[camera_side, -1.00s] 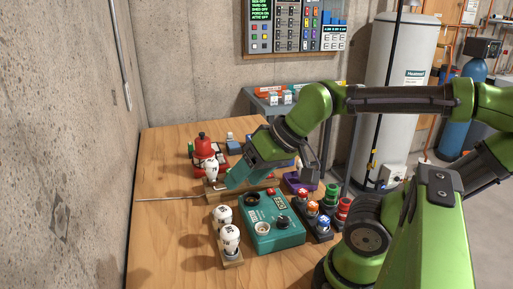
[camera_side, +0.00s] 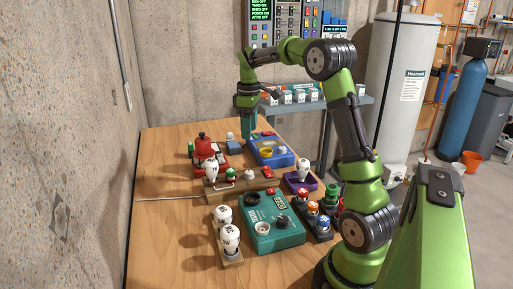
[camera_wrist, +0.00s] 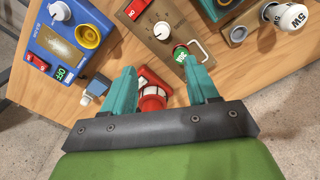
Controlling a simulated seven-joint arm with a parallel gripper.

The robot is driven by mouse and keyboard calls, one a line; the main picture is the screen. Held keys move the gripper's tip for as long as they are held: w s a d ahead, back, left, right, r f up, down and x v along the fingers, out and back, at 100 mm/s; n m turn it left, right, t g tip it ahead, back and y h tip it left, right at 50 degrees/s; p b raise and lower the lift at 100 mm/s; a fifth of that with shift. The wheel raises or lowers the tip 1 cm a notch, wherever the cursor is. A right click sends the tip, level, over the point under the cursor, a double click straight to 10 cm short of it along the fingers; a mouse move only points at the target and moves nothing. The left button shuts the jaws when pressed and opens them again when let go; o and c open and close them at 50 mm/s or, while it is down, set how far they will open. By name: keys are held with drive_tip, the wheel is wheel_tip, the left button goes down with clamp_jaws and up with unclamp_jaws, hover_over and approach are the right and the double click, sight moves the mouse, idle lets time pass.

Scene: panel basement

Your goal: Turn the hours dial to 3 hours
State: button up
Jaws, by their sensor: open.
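My gripper (camera_side: 247,137) points down over the far end of the table, by the blue box (camera_side: 284,161). The wrist view shows its teal fingers apart and empty (camera_wrist: 156,75). A white dial with tick marks around it (camera_wrist: 162,31) sits on a brown panel (camera_wrist: 152,54) in the wrist view; the dial also shows in the side view (camera_side: 249,174). I cannot read which dial is marked in hours, nor any setting.
A red lantern (camera_wrist: 152,92) shows between the fingers in the wrist view. A teal box (camera_side: 262,240), white bulbs on a wooden strip (camera_side: 231,240) and a purple tray (camera_side: 293,184) stand nearer. Bare wood lies at the table's left (camera_side: 165,160).

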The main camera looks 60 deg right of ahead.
sight(249, 172)
wheel_tip(249, 172, down, 16)
drive_tip(key=shift+a+r+n, duration=0.15)
drive_tip(key=shift+r+n, duration=0.1)
drive_tip(key=shift+n, duration=0.95)
drive_tip(key=shift+c, duration=0.2)
drive_tip(key=c, duration=1)
